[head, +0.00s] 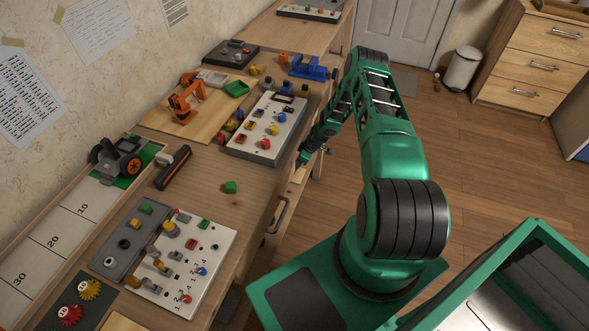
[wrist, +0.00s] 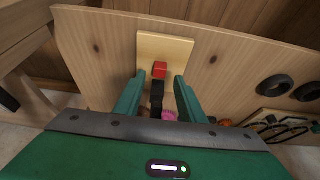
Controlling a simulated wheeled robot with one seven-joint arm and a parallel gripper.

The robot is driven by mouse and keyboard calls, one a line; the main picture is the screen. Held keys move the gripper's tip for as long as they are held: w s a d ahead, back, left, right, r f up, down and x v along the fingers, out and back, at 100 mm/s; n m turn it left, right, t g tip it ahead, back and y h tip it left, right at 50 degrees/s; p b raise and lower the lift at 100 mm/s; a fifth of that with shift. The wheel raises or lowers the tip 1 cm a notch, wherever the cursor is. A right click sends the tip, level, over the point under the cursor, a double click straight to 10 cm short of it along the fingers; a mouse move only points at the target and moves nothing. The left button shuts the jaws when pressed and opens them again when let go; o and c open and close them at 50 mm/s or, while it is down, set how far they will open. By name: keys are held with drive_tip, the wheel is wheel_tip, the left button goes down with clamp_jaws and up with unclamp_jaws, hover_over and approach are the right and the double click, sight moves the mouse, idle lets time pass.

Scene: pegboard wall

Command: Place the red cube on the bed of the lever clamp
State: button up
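In the wrist view the red cube (wrist: 159,70) shows in front of a pale square wooden plate (wrist: 176,50) on a larger wooden panel. My gripper (wrist: 160,77) is open, with one green finger on each side of the cube's line and a visible gap to both. I cannot tell whether the cube is between the fingertips or just beyond them. A dark upright part (wrist: 157,95) and a pink piece (wrist: 168,115) show between the fingers; I cannot tell if they belong to the lever clamp. In the head view my arm reaches past the bench's right edge, its end mostly hidden.
The bench carries a white board with coloured pieces (head: 262,148), a blue vise (head: 309,68), a small orange robot arm (head: 186,95) and a loose green block (head: 230,187). In the wrist view dark rings (wrist: 272,87) are on the panel's right.

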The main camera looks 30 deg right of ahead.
drive_tip(key=v, duration=0.7)
drive_tip(key=shift+r, duration=0.25)
drive_tip(key=shift+s, duration=0.1)
